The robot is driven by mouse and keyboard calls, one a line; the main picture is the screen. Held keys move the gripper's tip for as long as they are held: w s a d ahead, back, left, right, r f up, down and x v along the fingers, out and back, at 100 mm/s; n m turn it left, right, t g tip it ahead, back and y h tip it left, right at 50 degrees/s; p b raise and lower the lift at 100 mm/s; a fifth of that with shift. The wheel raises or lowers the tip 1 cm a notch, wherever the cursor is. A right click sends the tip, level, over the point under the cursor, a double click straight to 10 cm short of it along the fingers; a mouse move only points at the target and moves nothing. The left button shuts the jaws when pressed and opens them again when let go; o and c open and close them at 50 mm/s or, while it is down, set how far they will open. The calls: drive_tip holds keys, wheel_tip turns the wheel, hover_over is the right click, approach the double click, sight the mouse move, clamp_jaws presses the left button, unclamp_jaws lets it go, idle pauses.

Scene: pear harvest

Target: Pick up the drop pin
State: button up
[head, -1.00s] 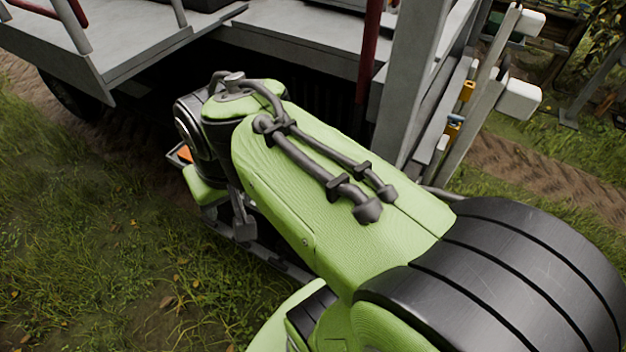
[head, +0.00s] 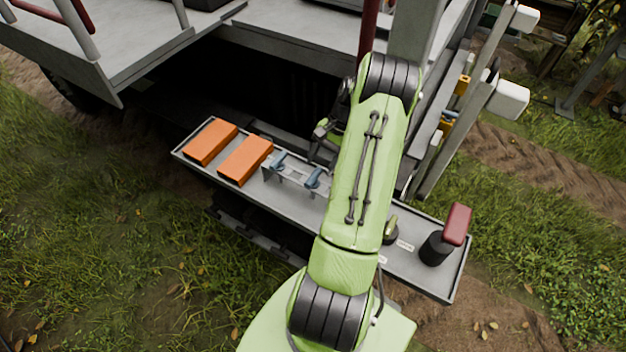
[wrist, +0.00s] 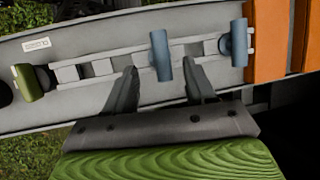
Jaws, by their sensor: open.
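Two blue-handled pins, which I take as the drop pins, stand in a pale slotted rack (head: 290,176) on a grey tray. The left pin (head: 277,161) and right pin (head: 313,177) both show in the head view. In the wrist view, one blue pin (wrist: 160,55) appears between my fingertips and the other (wrist: 238,42) lies to their right. My gripper (wrist: 160,76) is open and empty, pointing toward the rack. In the head view my gripper (head: 323,137) is partly hidden behind my arm, near the tray's back edge. I cannot tell its height above the pin.
The long grey tray (head: 250,217) carries two orange blocks (head: 211,142) (head: 246,160) at left. A green-handled piece (head: 390,230) and a black cylinder with a red block (head: 457,225) stand at right. A grey post (head: 412,40) and platform rise behind.

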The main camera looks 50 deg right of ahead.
sight(315, 175)
drive_tip(key=x, duration=0.5)
clamp_jaws()
